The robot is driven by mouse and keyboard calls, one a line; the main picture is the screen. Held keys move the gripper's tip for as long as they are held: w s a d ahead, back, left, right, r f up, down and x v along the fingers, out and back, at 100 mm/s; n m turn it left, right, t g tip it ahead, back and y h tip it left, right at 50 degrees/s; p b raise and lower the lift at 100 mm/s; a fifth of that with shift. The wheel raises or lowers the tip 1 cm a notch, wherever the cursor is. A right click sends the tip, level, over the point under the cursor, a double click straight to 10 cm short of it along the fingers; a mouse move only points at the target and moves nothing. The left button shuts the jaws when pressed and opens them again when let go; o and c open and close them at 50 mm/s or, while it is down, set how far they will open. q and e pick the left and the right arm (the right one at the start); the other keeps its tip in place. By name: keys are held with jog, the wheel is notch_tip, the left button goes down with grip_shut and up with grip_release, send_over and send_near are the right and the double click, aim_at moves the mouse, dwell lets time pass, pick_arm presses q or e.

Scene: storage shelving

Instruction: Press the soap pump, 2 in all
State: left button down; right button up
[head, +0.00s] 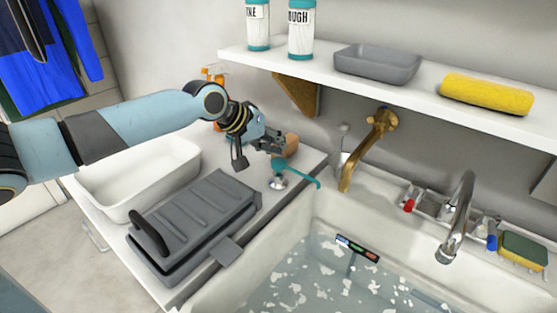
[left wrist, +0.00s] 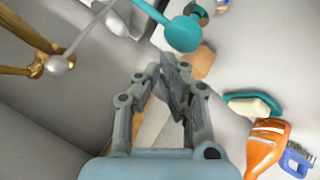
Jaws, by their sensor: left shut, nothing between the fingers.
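The soap pump appears to be the teal-headed dispenser (head: 280,164) on the counter beside the sink, with a long thin spout pointing right and a round metal base. In the left wrist view its round teal head (left wrist: 183,33) is just beyond the fingertips. My left gripper (head: 275,147) is shut and empty, close to the pump head; I cannot tell whether they touch. Its closed fingers also show in the left wrist view (left wrist: 175,72). My right gripper is not in view.
A white basin (head: 142,210) and a grey ridged case (head: 195,225) stand left of the pump. The water-filled sink (head: 320,225) is to the right. A brass faucet (head: 368,145) and wall shelf (head: 425,75) are behind. An orange bottle (left wrist: 266,146) stands near the arm.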

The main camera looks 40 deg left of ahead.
aim_at(276, 159)
pick_arm(q)
jog(key=shift+f, duration=0.1)
dwell(0.5)
jog(key=shift+f, duration=0.3)
jog(key=shift+f+b, duration=0.6)
jog(key=shift+f, duration=0.5)
dwell(0.8)
jog(key=shift+s, duration=0.1)
jog(key=shift+r+p, duration=1.4)
jog(key=shift+p, duration=0.05)
jog(key=shift+r, duration=0.1)
